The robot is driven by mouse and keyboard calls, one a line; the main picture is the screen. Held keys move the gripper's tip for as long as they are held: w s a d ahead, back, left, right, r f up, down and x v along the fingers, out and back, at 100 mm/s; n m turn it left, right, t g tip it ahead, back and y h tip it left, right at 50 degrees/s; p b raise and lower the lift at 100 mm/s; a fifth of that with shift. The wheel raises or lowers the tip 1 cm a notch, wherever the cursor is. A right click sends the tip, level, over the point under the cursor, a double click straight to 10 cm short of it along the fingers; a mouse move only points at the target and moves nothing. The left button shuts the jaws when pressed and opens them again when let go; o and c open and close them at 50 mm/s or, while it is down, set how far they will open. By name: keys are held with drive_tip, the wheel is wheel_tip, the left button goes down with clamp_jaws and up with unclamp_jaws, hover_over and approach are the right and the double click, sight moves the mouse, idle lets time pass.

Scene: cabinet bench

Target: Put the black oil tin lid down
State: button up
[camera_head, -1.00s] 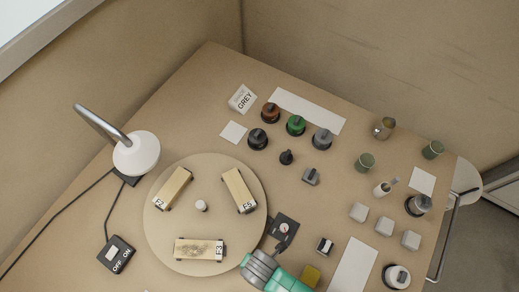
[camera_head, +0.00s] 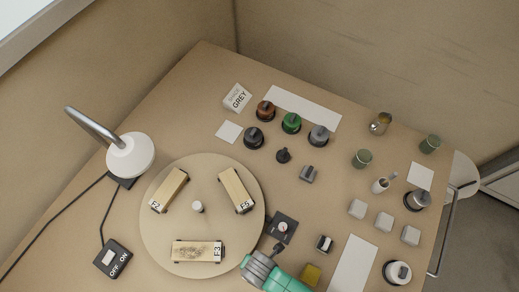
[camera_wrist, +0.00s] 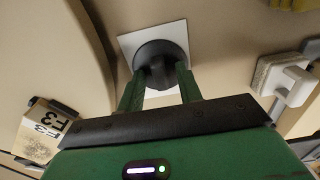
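My gripper (camera_wrist: 158,92) has its two green fingers on either side of a round black lid (camera_wrist: 162,52), and looks shut on it. In the wrist view the lid lies over a pale square (camera_wrist: 128,42); I cannot tell whether it touches that square. In the head view my gripper (camera_head: 276,250) is at the bottom centre, beside the turntable, with a dark piece at its tip. Just beyond it is a dark square (camera_head: 292,219) with a small round pale-faced thing on it. The underside of the lid is hidden.
The turntable (camera_head: 160,240) with labelled wooden blocks is close on the left. A small black-and-white block (camera_head: 325,243) and a yellow block (camera_head: 311,275) stand close on the right. Several lidded tins (camera_head: 291,123) stand farther back. A long white strip (camera_head: 352,265) lies at right.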

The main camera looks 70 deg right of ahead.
wheel_tip(320, 180, up, 12)
drive_tip(key=p, duration=0.2)
drive_tip(key=shift+r+p, duration=0.2)
drive_tip(key=shift+p, duration=0.2)
drive_tip(key=w+a+r+m+t+h, duration=0.1)
drive_tip(key=w+r+m+t, duration=0.8)
drive_tip(key=w+r, duration=1.9)
wheel_tip(320, 180, up, 20)
drive_tip(key=w+a+m+t, duration=0.2)
drive_tip(key=t, duration=0.6)
drive_tip(key=s+a+r+m+t, duration=0.1)
drive_tip(key=s+r+t, duration=0.1)
drive_tip(key=r, duration=0.6)
drive_tip(key=s+a+r+m+t, duration=0.1)
drive_tip(key=s+r+m+t, duration=0.1)
drive_tip(key=r, duration=0.6)
drive_tip(key=s+a+r+m+t+y, duration=0.1)
drive_tip(key=s+r+t, duration=0.3)
drive_tip(key=r, duration=0.4)
drive_tip(key=shift+s+a+r+m, duration=0.25)
drive_tip(key=shift+s+a+m, duration=0.05)
drive_tip(key=shift+m, duration=0.2)
